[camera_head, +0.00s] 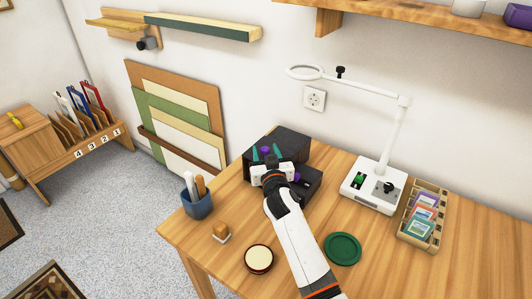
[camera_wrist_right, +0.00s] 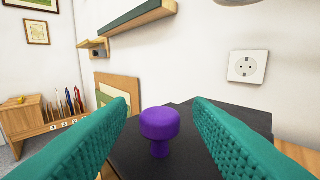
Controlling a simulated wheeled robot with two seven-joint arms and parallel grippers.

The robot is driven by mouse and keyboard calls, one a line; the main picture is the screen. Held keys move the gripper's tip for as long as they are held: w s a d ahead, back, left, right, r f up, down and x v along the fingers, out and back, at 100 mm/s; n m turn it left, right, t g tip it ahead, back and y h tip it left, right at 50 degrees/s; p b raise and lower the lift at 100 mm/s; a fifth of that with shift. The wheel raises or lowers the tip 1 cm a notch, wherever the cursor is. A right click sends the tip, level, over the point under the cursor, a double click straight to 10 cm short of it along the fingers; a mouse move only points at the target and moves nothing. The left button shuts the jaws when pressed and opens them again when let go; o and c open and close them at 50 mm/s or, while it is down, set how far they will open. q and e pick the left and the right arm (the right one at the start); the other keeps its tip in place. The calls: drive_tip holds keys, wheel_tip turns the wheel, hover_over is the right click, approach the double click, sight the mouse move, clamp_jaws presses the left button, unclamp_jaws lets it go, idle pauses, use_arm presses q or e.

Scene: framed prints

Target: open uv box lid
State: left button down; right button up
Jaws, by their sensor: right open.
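The UV box (camera_head: 292,143) is a dark box on the wooden table, near its left back corner. A purple knob (camera_wrist_right: 160,125) stands upright on its dark lid (camera_wrist_right: 200,150); the knob also shows in the head view (camera_head: 265,150). My right gripper (camera_head: 266,154) is over the box, with its teal fingers open. In the right wrist view the fingers (camera_wrist_right: 160,120) are on either side of the knob, with a gap on both sides. The arm and gripper hide part of the box front. My left gripper is not in view.
A blue pen cup (camera_head: 197,203), a small wooden block (camera_head: 221,231), a round cream-topped container (camera_head: 259,258) and a green disc (camera_head: 343,248) are on the table. A white magnifier lamp (camera_head: 372,187) and a card rack (camera_head: 423,215) stand to the right. A shelf (camera_head: 410,12) hangs above.

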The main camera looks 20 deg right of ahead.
sight(282, 146)
drive_tip(key=shift+c, duration=0.8)
clamp_jaws()
drive_tip(key=w+d, duration=0.1)
drive_tip(key=d, duration=0.1)
drive_tip(key=w+d, duration=0.4)
drive_tip(key=shift+d+b, duration=0.3)
drive_tip(key=shift+d, duration=0.05)
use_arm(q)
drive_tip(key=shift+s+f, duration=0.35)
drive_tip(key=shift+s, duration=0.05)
use_arm(e)
drive_tip(key=shift+o, duration=0.8)
unclamp_jaws()
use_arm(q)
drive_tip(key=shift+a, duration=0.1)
